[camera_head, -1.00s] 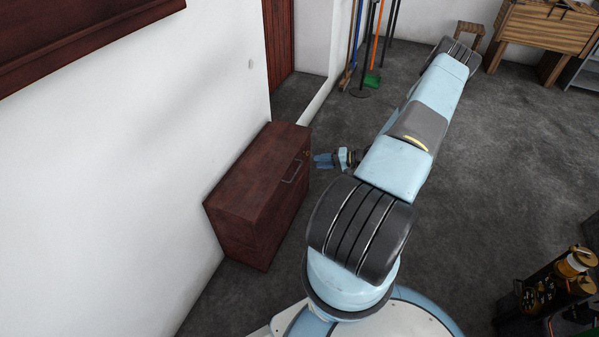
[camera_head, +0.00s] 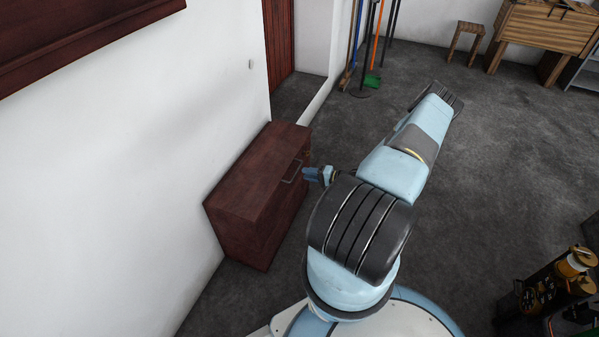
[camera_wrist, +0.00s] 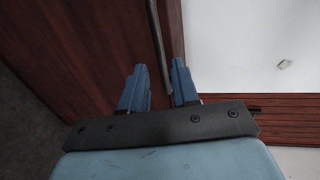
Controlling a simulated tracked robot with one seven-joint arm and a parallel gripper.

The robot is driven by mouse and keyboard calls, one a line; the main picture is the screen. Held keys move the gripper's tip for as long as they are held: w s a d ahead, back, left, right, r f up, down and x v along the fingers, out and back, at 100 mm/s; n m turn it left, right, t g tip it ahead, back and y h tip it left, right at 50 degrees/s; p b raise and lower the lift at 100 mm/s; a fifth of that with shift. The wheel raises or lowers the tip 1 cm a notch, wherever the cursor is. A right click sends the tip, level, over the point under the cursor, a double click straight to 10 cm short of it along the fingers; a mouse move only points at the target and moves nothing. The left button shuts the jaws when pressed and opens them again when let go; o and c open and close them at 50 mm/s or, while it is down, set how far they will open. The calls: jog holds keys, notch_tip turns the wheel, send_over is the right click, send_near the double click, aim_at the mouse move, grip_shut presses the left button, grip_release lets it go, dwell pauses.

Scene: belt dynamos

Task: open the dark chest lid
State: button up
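The dark chest (camera_head: 240,215) is a reddish-brown wooden box against the white wall in the head view. Its lid (camera_head: 255,165) is closed, with a metal handle (camera_head: 292,171) at the right edge. My gripper (camera_head: 310,174) is beside the handle, on the chest's right side. In the wrist view my gripper (camera_wrist: 157,85) has its two blue fingers apart, one on each side of the grey handle bar (camera_wrist: 158,45). I cannot tell whether either finger touches the bar.
A white wall (camera_head: 120,150) stands close behind the chest. Brooms and poles (camera_head: 372,50) lean at the back near a doorway. A wooden stool (camera_head: 467,40) and bench (camera_head: 545,27) stand at the back right.

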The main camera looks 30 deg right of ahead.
aim_at(297, 171)
jog(key=shift+x, duration=3.15)
jog(key=shift+r, duration=0.1)
jog(key=shift+c, duration=0.2)
grip_shut()
